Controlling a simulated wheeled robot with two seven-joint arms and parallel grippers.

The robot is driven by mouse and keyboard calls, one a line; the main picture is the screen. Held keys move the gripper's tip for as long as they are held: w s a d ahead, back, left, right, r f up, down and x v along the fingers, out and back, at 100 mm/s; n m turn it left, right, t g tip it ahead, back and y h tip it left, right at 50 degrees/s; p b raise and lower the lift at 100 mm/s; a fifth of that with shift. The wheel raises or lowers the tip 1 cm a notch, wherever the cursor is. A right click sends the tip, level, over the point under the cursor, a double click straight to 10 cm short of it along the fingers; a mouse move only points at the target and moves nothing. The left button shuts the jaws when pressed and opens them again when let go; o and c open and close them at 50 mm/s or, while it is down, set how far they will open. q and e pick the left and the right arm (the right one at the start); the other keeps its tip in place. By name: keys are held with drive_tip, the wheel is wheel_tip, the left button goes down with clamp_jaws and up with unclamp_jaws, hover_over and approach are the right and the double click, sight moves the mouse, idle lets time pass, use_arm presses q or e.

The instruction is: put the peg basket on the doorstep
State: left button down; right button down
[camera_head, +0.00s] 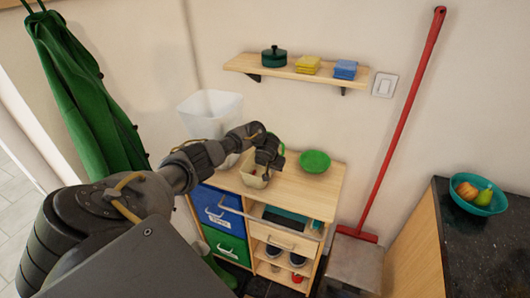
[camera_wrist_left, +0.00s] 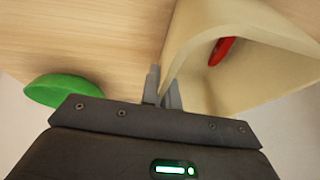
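The peg basket (camera_head: 254,180) is a small cream tub at the top of the wooden cabinet, towards its left front. My left gripper (camera_head: 266,165) reaches down over it from the left. In the left wrist view, the fingers (camera_wrist_left: 163,92) are close together on either side of the wall of the basket (camera_wrist_left: 185,60), shut on it. A red item, perhaps a peg (camera_wrist_left: 221,50), shows inside. I cannot tell whether the basket is resting on the wood or slightly raised. Pale tiles (camera_head: 14,195) show through the doorway at far left; the doorstep itself is not clear. My right gripper is out of view.
A white bin (camera_head: 207,106) stands behind my forearm. A green bowl (camera_head: 314,161) is right of the basket. The cabinet (camera_head: 322,185) holds blue and green drawers. A green coat (camera_head: 85,95) hangs left, a red broom (camera_head: 405,120) leans right, beside a dark counter (camera_head: 490,250).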

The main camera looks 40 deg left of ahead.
use_arm(q)
drive_tip(key=shift+a, duration=0.15)
drive_tip(key=shift+r, duration=0.15)
drive_tip(key=r, duration=0.4)
drive_tip(key=shift+s+d, duration=0.15)
drive_tip(key=shift+d, duration=0.15)
drive_tip(key=s+d+r+p, duration=0.6)
drive_tip(key=s+r, duration=0.3)
drive_tip(key=s, duration=0.2)
drive_tip(key=shift+d+r+n, duration=0.15)
drive_tip(key=shift+d+n, duration=0.15)
drive_tip(key=shift+d, duration=0.5)
drive_tip(key=shift+d, duration=0.1)
